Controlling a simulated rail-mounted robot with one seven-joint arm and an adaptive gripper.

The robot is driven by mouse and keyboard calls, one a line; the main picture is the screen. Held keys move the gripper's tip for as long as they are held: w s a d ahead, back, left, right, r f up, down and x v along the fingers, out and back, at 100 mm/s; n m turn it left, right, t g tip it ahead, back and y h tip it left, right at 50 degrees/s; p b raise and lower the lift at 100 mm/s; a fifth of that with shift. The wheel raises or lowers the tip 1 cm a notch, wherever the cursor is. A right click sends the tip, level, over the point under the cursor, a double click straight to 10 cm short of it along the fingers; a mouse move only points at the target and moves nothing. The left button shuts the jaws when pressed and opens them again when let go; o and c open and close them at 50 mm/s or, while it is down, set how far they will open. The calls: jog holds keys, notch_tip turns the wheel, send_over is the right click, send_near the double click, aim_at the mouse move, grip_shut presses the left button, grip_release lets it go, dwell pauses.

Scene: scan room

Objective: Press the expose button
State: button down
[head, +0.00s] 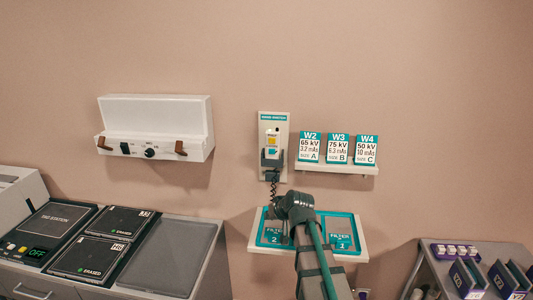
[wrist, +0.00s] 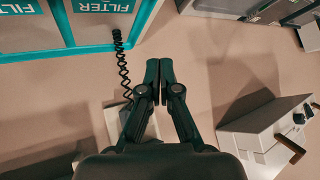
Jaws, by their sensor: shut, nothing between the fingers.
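The hand switch panel (head: 264,135) is on the wall in the middle of the head view. A pale handset (head: 272,142) with a small yellow patch stands upright in a dark cradle on it. Which part is the expose button is too small to tell. A coiled cord (head: 272,189) hangs below; it also shows in the wrist view (wrist: 123,70), left of the fingers. My gripper (wrist: 159,62) is shut and empty, apart from the cord. In the wrist view my gripper hides most of the panel. In the head view my arm is below the panel and the fingertips are unclear.
A teal-lined filter tray (head: 361,254) sits on the wall below the panel, close to my arm. A card shelf (head: 337,169) is right of the panel. A white wall box (head: 155,116) is at the left. A counter (head: 215,255) stands lower left, purple racks (head: 490,275) lower right.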

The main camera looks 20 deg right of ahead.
aim_at(272, 151)
jog(key=w+r+t, duration=0.1)
jog(key=w+r, duration=0.1)
jog(key=r, duration=0.6)
jog(key=w+r+t, duration=0.1)
jog(key=r+t, duration=0.1)
jog(key=r, duration=0.7)
jog(key=shift+w+d+n+t+p, duration=0.3)
jog(key=shift+w+d, duration=0.1)
jog(key=shift+d, duration=0.05)
jog(key=shift+w+r, duration=0.1)
jog(key=shift+w+d+b, duration=0.25)
jog(key=shift+w+d, duration=0.3)
jog(key=shift+w, duration=0.75)
jog(key=shift+w+d+b, duration=0.2)
jog(key=shift+w+d, duration=0.4)
jog(key=shift+w, duration=0.75)
jog(key=shift+w+d+b, duration=0.25)
jog(key=shift+w+d, duration=0.3)
jog(key=shift+w, duration=0.75)
jog(key=shift+w, duration=0.1)
jog(key=shift+w+d, duration=0.15)
jog(key=shift+w, duration=0.15)
jog(key=shift+w+d+b, duration=0.15)
jog(key=shift+w+b, duration=0.25)
jog(key=shift+b, duration=0.05)
jog(key=shift+s+a, duration=0.35)
jog(key=shift+s, duration=0.45)
